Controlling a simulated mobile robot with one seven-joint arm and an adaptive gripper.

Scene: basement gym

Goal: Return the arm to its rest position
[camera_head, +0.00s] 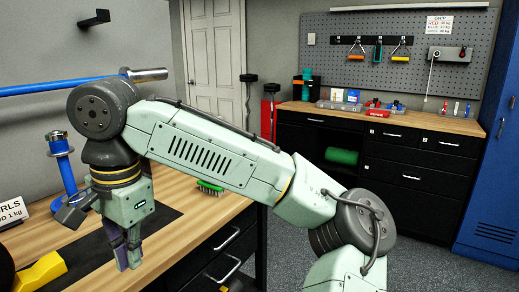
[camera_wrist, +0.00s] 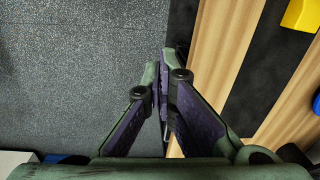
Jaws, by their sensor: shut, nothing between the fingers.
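My arm is pale green with dark grey joints and reaches from the lower right across the head view to the left. My gripper (camera_head: 124,250) points down by the front edge of the wooden bench (camera_head: 215,222). In the wrist view my gripper (camera_wrist: 163,75) has its two purple-padded fingers together at the tips, with nothing between them. Below the fingers are the bench edge and the grey floor (camera_wrist: 75,70).
On the bench are a yellow block (camera_head: 40,272), a blue stand (camera_head: 66,172) with a metal top, a green brush (camera_head: 210,187) and a white sign (camera_head: 12,213). A blue bar (camera_head: 60,86) runs along the wall. Dark cabinets (camera_head: 420,165) stand at the back.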

